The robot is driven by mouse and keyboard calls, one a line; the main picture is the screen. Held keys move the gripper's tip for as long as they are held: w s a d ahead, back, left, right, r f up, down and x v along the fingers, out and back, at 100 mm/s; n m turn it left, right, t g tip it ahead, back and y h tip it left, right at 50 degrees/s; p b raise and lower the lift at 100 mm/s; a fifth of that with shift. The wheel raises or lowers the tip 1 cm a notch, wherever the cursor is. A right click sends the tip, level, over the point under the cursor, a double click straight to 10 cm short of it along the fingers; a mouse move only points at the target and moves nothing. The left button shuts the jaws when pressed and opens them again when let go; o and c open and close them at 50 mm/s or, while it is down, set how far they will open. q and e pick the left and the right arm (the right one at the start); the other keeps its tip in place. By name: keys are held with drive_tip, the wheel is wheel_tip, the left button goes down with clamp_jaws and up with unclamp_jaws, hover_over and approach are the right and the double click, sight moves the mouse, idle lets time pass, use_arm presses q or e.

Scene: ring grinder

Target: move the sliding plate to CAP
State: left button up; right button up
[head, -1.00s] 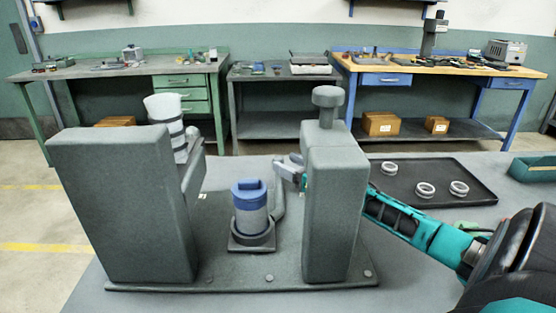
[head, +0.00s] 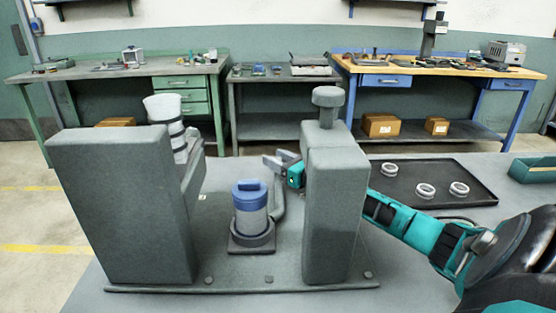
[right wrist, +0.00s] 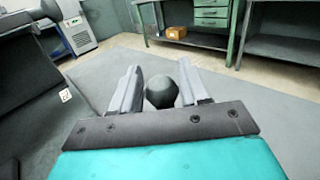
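The grey fixture (head: 240,284) stands on the table. A blue-capped cylinder (head: 250,205) is upright in a dark square holder (head: 252,243) at its middle. A grey curved bar (head: 278,197) runs up behind the cylinder. I cannot tell clearly which part is the sliding plate. My right gripper (head: 281,161) reaches behind the right-hand post (head: 330,215), its fingers pointing left. In the right wrist view its fingers (right wrist: 157,92) are apart, with a dark round knob (right wrist: 161,86) between or just beyond them. No grip on the knob shows. My left gripper is out of view.
A tall grey block (head: 120,205) forms the fixture's left side, with stacked pale rings (head: 168,122) behind it. A knob (head: 328,96) tops the right post. A black tray (head: 400,185) with several rings lies right, beside a green bin (head: 533,169).

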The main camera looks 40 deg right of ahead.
clamp_jaws()
drive_tip(key=s+d, duration=0.1)
drive_tip(key=s+d+b, duration=0.1)
drive_tip(key=d, duration=0.1)
drive_tip(key=s+d, duration=0.2)
drive_tip(key=shift+f+b, duration=0.3)
drive_tip(key=shift+f, duration=0.05)
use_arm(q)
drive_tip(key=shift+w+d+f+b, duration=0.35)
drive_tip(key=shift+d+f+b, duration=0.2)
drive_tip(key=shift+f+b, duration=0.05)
use_arm(e)
drive_tip(key=s+d, duration=0.1)
drive_tip(key=d, duration=0.1)
drive_tip(key=s+d, duration=0.1)
drive_tip(key=s, duration=0.1)
drive_tip(key=s+d, duration=0.1)
drive_tip(key=d, duration=0.1)
drive_tip(key=shift+s+d+r, duration=0.25)
drive_tip(key=shift+s+d, duration=0.1)
drive_tip(key=shift+s, duration=0.05)
drive_tip(key=shift+o, duration=1.6)
unclamp_jaws()
drive_tip(key=shift+s, duration=0.15)
